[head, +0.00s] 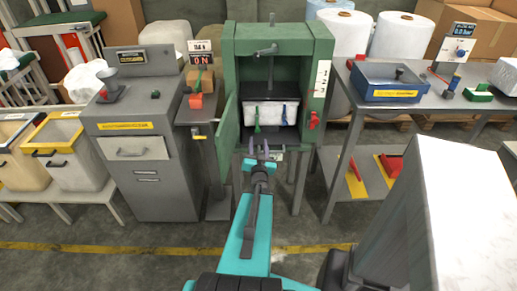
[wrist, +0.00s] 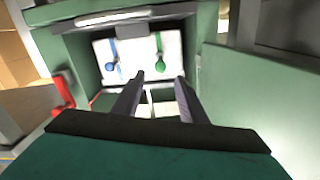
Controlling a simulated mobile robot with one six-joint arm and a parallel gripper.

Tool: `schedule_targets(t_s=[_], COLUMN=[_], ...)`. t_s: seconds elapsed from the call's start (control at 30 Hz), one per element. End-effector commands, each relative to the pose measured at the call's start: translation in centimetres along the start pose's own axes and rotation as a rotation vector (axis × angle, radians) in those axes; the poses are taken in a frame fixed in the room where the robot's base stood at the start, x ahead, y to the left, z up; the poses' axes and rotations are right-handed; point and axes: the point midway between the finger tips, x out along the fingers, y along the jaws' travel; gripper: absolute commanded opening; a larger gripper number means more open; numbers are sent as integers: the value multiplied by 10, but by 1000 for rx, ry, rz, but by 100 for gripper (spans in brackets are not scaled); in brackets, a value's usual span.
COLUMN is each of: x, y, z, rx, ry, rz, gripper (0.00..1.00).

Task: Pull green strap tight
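The green strap (head: 257,122) hangs down the front of a white bale (head: 270,113) inside the open green press cabinet. In the wrist view the green strap (wrist: 160,62) ends in a round knob, and a blue strap (wrist: 111,60) hangs beside it. The blue strap also shows in the head view (head: 284,116), right of the green one. My gripper (head: 260,146) is in front of the cabinet opening, just below the bale. In the wrist view my gripper (wrist: 161,80) has its two fingers apart with nothing between them. The green strap's knob appears beyond the gap, not touched.
The cabinet door (head: 228,138) stands open on the left; it fills the right side of the wrist view (wrist: 250,100). A red handle (head: 313,120) is on the cabinet's right. A grey table (head: 355,110) with a blue tray (head: 392,80) stands right, a grey console (head: 145,120) left.

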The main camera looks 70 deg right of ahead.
Motion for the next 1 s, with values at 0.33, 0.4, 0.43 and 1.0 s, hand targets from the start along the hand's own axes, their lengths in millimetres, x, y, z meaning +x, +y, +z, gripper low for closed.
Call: schedule_targets(t_s=[0.33,0.4,0.43,1.0], x=[-16,-20,-21,-45], y=[-1,-1,-1,0], z=[-3,-4,-4,-1], rx=[0,0,0,-1], ry=[-2,-1,-1,-1], rz=[1,1,1,1], gripper=[38,38,38,38])
